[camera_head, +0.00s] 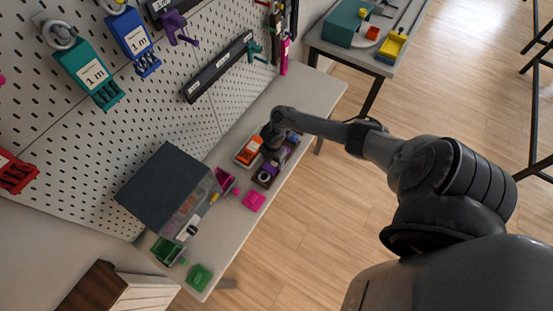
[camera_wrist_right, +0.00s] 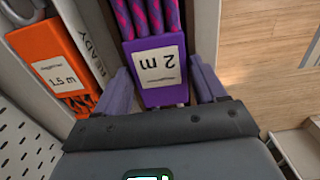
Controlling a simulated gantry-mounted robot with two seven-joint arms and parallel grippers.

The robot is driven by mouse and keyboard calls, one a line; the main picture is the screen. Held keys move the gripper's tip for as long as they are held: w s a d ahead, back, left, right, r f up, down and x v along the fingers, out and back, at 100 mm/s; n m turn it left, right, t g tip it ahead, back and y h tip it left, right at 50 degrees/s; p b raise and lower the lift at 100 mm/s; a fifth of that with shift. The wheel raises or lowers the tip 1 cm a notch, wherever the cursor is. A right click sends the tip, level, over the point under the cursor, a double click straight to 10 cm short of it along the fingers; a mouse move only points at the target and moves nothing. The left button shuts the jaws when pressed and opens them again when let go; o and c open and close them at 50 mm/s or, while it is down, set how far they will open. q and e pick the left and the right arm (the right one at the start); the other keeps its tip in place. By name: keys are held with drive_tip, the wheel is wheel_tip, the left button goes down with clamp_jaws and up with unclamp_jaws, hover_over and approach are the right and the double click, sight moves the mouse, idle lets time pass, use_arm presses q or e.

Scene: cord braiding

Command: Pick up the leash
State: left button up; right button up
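A purple leash holder (camera_wrist_right: 165,95) with a white "2 m" label shows in the right wrist view, with pink-and-purple braided cord (camera_wrist_right: 150,15) at its far end. My right gripper (camera_wrist_right: 160,68) has its two purple fingers on either side of this holder. The fingers look apart from its sides, so the gripper appears open around it. In the head view my right gripper (camera_head: 272,138) is down at the tray on the bench, partly covering the purple things there (camera_head: 266,174). My left gripper is not in view.
An orange "1.5 m" holder (camera_wrist_right: 52,62) lies beside the purple one, past a divider marked "READY" (camera_wrist_right: 88,45). A dark box (camera_head: 168,187), a magenta piece (camera_head: 254,201) and green bins (camera_head: 199,277) are on the bench (camera_head: 225,235). A pegboard (camera_head: 60,150) stands behind.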

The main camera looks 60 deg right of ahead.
drive_tip(key=c, duration=0.8)
drive_tip(key=shift+r, duration=0.1)
